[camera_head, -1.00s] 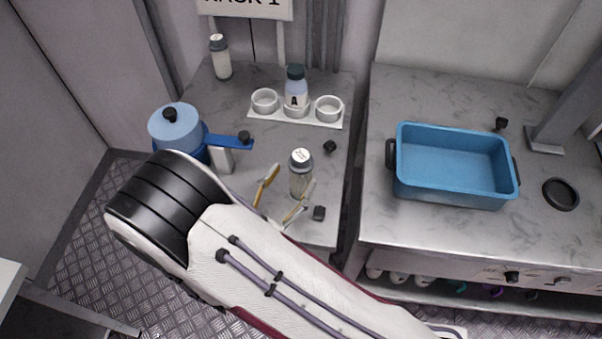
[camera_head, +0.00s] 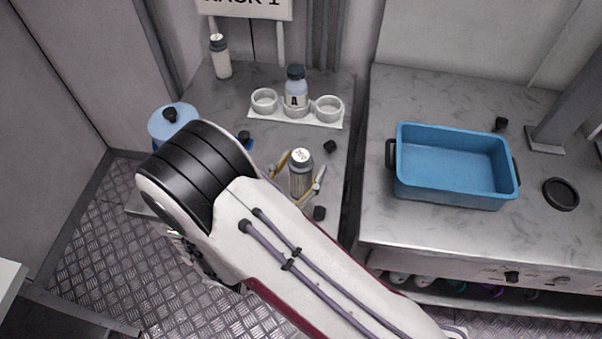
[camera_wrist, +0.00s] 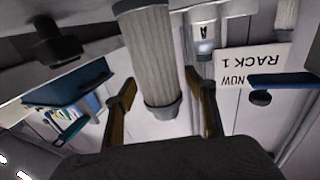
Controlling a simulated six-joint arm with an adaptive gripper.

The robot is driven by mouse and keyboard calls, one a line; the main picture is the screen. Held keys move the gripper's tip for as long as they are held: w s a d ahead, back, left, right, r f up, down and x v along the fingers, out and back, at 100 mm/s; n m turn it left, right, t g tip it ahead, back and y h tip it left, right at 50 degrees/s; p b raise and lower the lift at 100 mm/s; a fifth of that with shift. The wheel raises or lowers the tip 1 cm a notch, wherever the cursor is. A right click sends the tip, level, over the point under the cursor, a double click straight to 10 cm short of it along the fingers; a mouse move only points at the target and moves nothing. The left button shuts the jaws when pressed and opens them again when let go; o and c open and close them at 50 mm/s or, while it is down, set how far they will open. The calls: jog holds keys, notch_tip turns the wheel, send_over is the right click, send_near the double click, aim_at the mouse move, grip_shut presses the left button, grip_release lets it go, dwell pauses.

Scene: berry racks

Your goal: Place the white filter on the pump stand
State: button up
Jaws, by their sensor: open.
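A pale ribbed filter (camera_head: 301,180) with grey end caps and a labelled top stands upright on the left counter. In the wrist view the filter (camera_wrist: 150,55) shows large, between my two fingers. My gripper (camera_head: 297,178) is open, with one finger on each side of the filter; I cannot tell whether either touches it. In the wrist view my gripper (camera_wrist: 166,90) shows a gap beside the filter, mostly on the right. A similar pale bottle-like filter (camera_head: 221,58) stands at the back left. I cannot make out which thing is the pump stand.
A white three-ring rack (camera_head: 261,115) holds bottle A (camera_head: 296,84) in its middle ring. A blue lidded vessel (camera_head: 165,122) at the left is partly hidden by my arm. Small black knobs (camera_head: 330,146) lie nearby. A blue tray (camera_head: 455,195) sits on the right counter.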

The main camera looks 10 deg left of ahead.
jog(key=c, duration=1.3)
jog(key=shift+c, duration=0.2)
jog(key=shift+r, duration=0.2)
jog(key=shift+r, duration=4.8)
jog(key=shift+w+a+r, duration=0.1)
